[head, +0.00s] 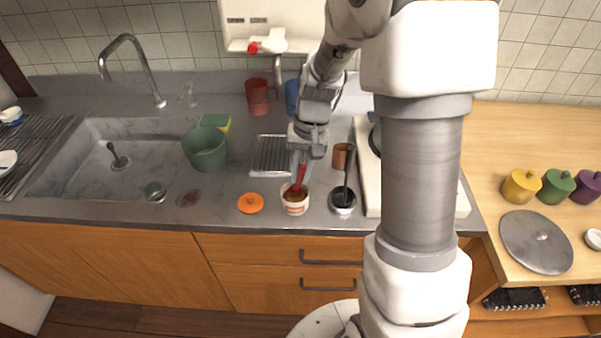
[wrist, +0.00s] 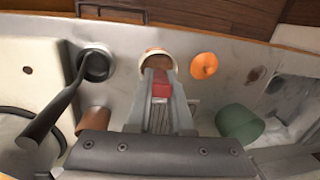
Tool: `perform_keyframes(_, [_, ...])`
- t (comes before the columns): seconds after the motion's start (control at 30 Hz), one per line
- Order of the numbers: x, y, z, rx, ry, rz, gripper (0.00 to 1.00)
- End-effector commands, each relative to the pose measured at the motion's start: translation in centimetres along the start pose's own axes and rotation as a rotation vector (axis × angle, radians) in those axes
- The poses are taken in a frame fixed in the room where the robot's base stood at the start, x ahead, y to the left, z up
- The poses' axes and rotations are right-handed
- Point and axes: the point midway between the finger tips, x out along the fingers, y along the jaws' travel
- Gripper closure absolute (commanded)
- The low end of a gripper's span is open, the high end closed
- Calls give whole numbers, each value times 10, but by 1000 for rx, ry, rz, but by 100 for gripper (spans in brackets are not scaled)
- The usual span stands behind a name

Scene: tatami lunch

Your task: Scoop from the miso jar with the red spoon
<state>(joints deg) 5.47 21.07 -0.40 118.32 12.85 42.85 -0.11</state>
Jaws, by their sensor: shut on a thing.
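The miso jar (head: 295,207) is a small white pot with brown content, standing on the grey counter near its front edge. It also shows in the wrist view (wrist: 146,56). The red spoon (head: 298,183) stands upright with its lower end in the jar's mouth; its bowl is hidden there. My gripper (head: 301,162) is above the jar, shut on the upper part of the spoon's handle. In the wrist view the red handle (wrist: 161,88) shows between the fingers. An orange lid (head: 250,203) lies on the counter left of the jar.
A dark pot with a black ladle (head: 342,201) stands close right of the jar, with a brown cup (head: 341,156) behind it. A green bucket (head: 205,150), a ridged tray (head: 271,156) and the sink (head: 82,180) are left.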

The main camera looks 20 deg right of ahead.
Motion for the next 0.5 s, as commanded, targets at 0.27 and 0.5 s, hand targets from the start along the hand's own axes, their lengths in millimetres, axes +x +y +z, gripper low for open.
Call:
perform_keyframes(0.27, [-23, -3, 1, 0, 0, 0, 100])
perform_keyframes(0.5, [-39, -6, 2, 0, 0, 0, 100])
